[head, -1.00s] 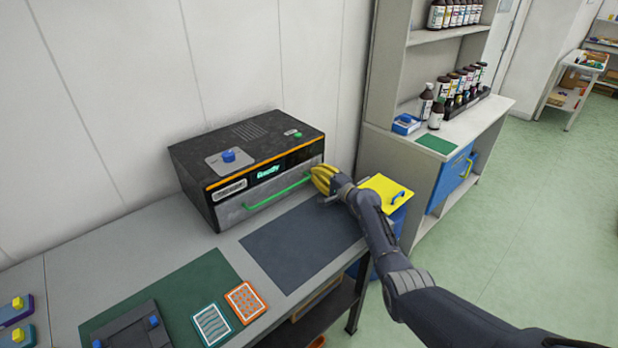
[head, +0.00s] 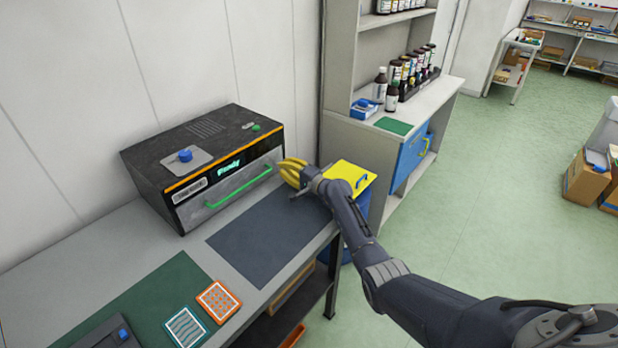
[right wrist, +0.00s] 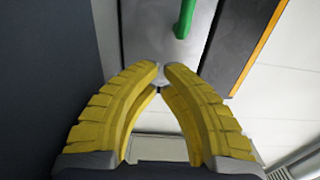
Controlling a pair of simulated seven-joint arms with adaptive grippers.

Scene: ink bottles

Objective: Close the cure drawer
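The cure drawer (head: 228,193) is the grey front with a green bar handle (head: 238,189) on a black machine; it looks flush with the machine's face. My right gripper (head: 281,168) is at the drawer's right end, just right of the handle's end. In the right wrist view its yellow fingertips (right wrist: 161,68) nearly meet, with nothing between them. The green handle (right wrist: 184,20) and the drawer front (right wrist: 150,35) lie ahead of the fingertips there. Whether they touch the drawer is unclear. My left gripper is not in view.
The machine (head: 150,168) stands against the wall on a grey bench (head: 110,235). A dark mat (head: 262,240) lies clear before the drawer. A yellow-lidded blue bin (head: 345,175) is beside the bench, close to my right wrist. A shelf unit (head: 350,60) with bottles stands beyond.

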